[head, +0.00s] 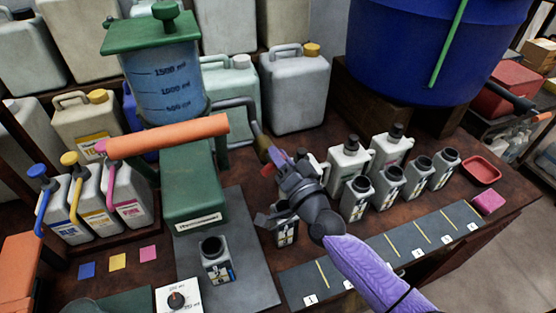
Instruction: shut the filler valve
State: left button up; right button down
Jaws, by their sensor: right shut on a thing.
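The filler is a blue graduated tank (165,88) with a green lid, standing at the back left. An open bottle (217,262) stands on the grey plate (244,225). My left gripper is not in view.
A green machine block (193,190) stands left of the plate, with an orange bar (168,136) above it. Pump jugs (128,195) stand at left. Several bottles (391,185) stand at right, behind a numbered strip (390,250). A partly hidden bottle (286,234) stands by my gripper.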

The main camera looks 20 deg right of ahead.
jog(key=m, duration=0.2)
jog(key=f+m+h+b, duration=0.1)
jog(key=m, duration=0.2)
jog(key=shift+d, duration=0.2)
jog(key=shift+d+f+m+t+h+b, duration=0.15)
jog(key=shift+m+h+b, duration=0.1)
jog(key=shift+m, duration=0.5)
jog(key=shift+a+f+m+t+h+b, duration=0.1)
jog(key=shift+m+h+b, duration=0.15)
jog(key=shift+m, duration=0.55)
jog(key=shift+d+f+m+t+h+b, duration=0.1)
jog(key=shift+m+t+h+b, duration=0.15)
jog(key=shift+m, duration=0.5)
jog(key=c, duration=0.5)
grip_release()
jog(key=shift+c, duration=0.2)
jog(key=v, duration=1)
jog(key=shift+r, duration=0.15)
